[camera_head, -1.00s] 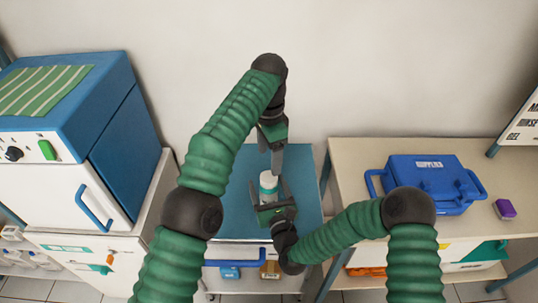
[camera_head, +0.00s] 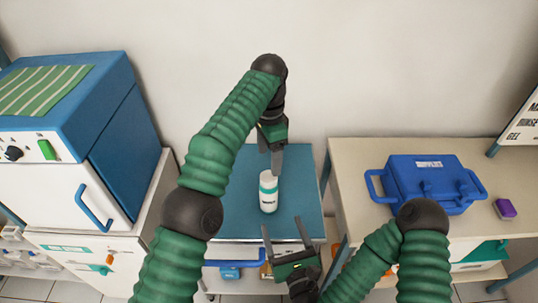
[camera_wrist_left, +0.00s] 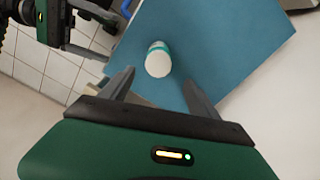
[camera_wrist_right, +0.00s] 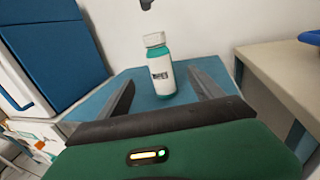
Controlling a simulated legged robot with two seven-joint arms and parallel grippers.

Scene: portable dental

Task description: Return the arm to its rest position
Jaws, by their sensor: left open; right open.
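A white bottle with a teal band and dark label (camera_head: 268,192) stands upright on the blue top of the small cabinet (camera_head: 238,222). It also shows in the left wrist view (camera_wrist_left: 158,60) and in the right wrist view (camera_wrist_right: 160,70). My left gripper (camera_head: 275,165) points down just above and behind the bottle, open and empty. My right gripper (camera_head: 286,228) is open and empty, in front of the bottle near the cabinet's front edge, apart from it.
A blue and white cabinet unit (camera_head: 75,140) with a striped green cloth (camera_head: 42,90) stands at left. A beige table (camera_head: 350,165) at right holds a blue case (camera_head: 428,182) and a purple block (camera_head: 505,209). The white wall is close behind.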

